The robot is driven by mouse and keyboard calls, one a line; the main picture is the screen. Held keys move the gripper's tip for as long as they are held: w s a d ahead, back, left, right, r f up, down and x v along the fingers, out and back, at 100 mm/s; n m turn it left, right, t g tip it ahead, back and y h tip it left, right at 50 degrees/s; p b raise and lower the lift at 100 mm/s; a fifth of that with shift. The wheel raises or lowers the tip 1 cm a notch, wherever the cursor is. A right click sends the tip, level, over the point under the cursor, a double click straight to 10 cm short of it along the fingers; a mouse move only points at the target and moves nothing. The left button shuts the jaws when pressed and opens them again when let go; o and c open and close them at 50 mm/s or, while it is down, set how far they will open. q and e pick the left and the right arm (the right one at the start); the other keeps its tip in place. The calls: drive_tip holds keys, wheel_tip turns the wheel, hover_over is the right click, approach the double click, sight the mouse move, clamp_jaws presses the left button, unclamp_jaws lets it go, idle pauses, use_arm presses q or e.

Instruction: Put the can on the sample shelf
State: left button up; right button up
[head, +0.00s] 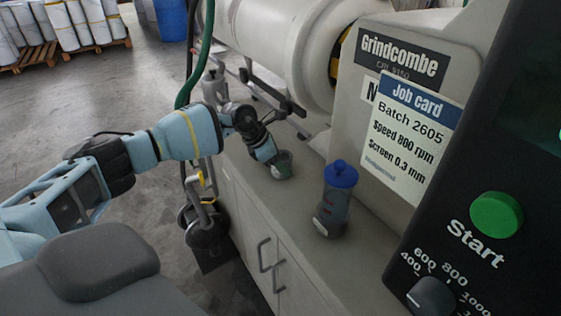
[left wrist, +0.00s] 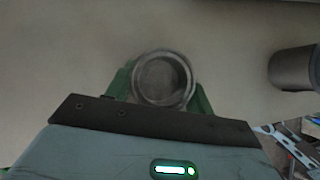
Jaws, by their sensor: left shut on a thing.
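A small grey-green can (head: 283,165) is at the bench top in the head view. My left gripper (head: 273,162) reaches down to it and is shut on it. In the left wrist view the can (left wrist: 162,78) shows from above as a round grey top with a raised rim. The green fingers of the left gripper (left wrist: 160,92) are on either side of it. I cannot tell whether the can's base touches the bench. No sample shelf can be made out in either view. My right gripper is not in view.
A dark bottle with a blue cap (head: 335,200) stands on the bench (head: 285,205), right of the can. The milling machine (head: 290,40) and job card (head: 410,135) rise behind. A dark cylinder (left wrist: 293,68) and a wrench (left wrist: 288,146) show in the left wrist view.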

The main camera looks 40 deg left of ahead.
use_arm(q)
drive_tip(key=shift+f, duration=0.15)
drive_tip(key=o, duration=1)
drive_tip(key=shift+c, duration=0.2)
drive_tip(key=shift+r, duration=0.35)
drive_tip(key=v, duration=1.1)
drive_tip(key=shift+s+a+r, duration=0.2)
drive_tip(key=shift+s, duration=0.05)
drive_tip(key=shift+o, duration=0.5)
